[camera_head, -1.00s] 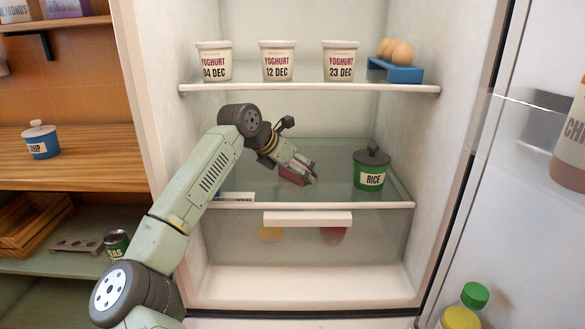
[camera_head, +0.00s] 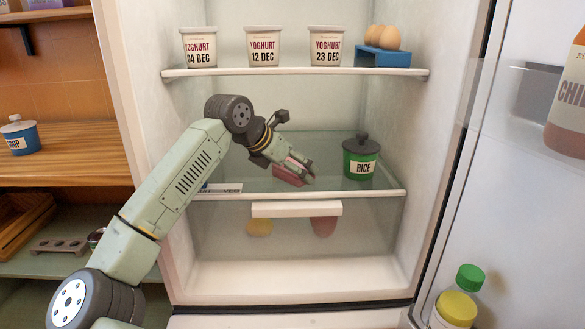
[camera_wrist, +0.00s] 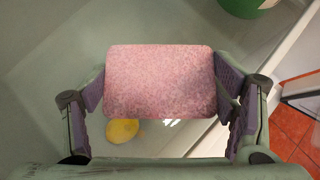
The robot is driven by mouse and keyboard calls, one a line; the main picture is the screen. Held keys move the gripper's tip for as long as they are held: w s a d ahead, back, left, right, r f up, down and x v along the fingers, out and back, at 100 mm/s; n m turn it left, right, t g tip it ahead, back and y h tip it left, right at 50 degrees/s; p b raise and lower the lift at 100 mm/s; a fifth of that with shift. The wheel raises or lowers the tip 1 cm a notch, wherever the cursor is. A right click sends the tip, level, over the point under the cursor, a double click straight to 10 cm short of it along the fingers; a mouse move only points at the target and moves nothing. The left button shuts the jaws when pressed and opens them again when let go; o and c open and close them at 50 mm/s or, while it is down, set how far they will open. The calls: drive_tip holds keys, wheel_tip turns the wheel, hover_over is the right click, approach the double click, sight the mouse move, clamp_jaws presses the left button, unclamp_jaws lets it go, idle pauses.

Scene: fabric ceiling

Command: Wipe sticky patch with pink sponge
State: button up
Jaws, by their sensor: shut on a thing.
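The pink sponge (camera_wrist: 160,82) fills the middle of the wrist view. My gripper (camera_wrist: 165,92) is shut on it, with a finger pad against each of its short sides. In the head view my gripper (camera_head: 300,172) is inside the fridge, low over the glass middle shelf (camera_head: 325,185), left of the rice pot, and the sponge (camera_head: 288,177) shows partly behind the fingers. I cannot tell if the sponge touches the glass. No sticky patch can be made out in either view; the sponge and fingers may hide it.
A green rice pot (camera_head: 361,160) stands right of my gripper. A white label card (camera_head: 221,188) lies at the shelf's left front. Yoghurt tubs (camera_head: 263,46) and a blue egg holder (camera_head: 383,56) stand on the shelf above. A drawer (camera_head: 296,209) is below, and the open door (camera_head: 510,170) is at right.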

drive_tip(key=shift+s+f+b, duration=0.3)
drive_tip(key=shift+s+b, duration=0.15)
drive_tip(key=shift+s, duration=0.4)
drive_tip(key=shift+s+r, duration=0.15)
drive_tip(key=shift+s, duration=0.3)
drive_tip(key=shift+w+r, duration=0.15)
drive_tip(key=shift+w, duration=0.05)
drive_tip(key=shift+w+r+p, duration=0.15)
drive_tip(key=shift+w+p, duration=0.7)
drive_tip(key=shift+w, duration=0.3)
drive_tip(key=shift+w+p, duration=1.25)
drive_tip(key=shift+w, duration=0.55)
drive_tip(key=shift+w+f+p, duration=0.25)
drive_tip(key=shift+w+p, duration=0.05)
drive_tip(key=shift+w, duration=0.35)
drive_tip(key=shift+r+p, duration=0.9)
drive_tip(key=shift+r, duration=0.4)
